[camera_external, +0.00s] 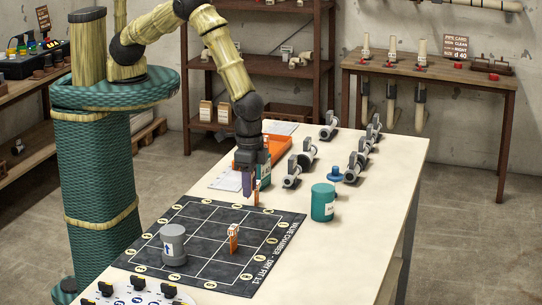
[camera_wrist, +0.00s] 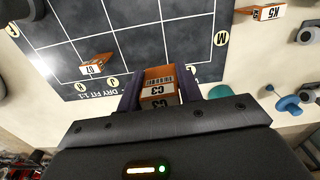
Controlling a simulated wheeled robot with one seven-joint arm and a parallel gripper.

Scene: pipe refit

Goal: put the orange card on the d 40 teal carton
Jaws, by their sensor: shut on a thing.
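My gripper (camera_external: 251,190) is shut on an orange card (camera_wrist: 158,86) with a white label reading C3. It holds the card above the table, near the edge of the dark mat (camera_wrist: 185,28). A teal cylinder (camera_external: 323,203) with a white label stands upright on the table, right of my gripper. A small teal part (camera_wrist: 220,92) shows beside the jaws in the wrist view. Another teal thing with a pale label (camera_external: 266,172) is partly hidden behind my gripper. I cannot read d 40 on either one.
An orange piece marked 07 (camera_wrist: 95,65) stands on the mat, near a grey cylinder (camera_external: 173,245). An orange piece marked K5 (camera_wrist: 262,13) is outside the mat. Several grey valves (camera_external: 307,155) and a blue part (camera_external: 336,174) stand at the back right. The right front table is clear.

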